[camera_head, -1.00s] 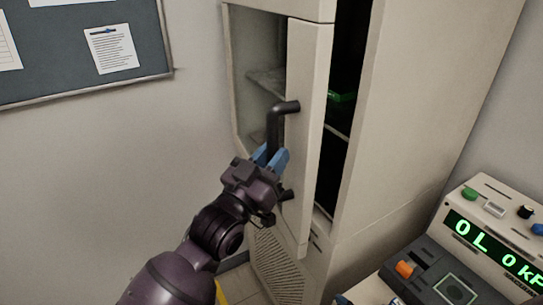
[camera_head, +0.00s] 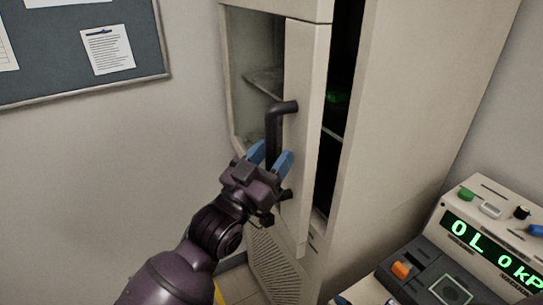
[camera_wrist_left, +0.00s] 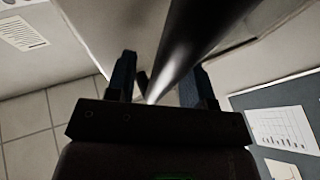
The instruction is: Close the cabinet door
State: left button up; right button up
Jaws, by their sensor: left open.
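The cabinet door (camera_head: 305,130) is a beige panel standing ajar, with a glass pane on its left part. A dark gap shows between its right edge and the cabinet body. The black bent handle (camera_head: 273,125) stands out from the door. My left gripper (camera_head: 270,158) is at the lower part of the handle, with its blue fingers apart on either side of it. In the left wrist view, the handle (camera_wrist_left: 190,45) runs between the two spread fingers (camera_wrist_left: 161,80); contact cannot be told. My right gripper is not in view.
A device with a green display (camera_head: 490,250) stands at the lower right. A notice board (camera_head: 75,50) hangs on the left wall. The floor left of the cabinet is mostly hidden.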

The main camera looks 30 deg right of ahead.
pick_arm(q)
jog(key=b+v, duration=0.2)
jog(key=v, duration=0.9)
jog(key=shift+w, duration=0.1)
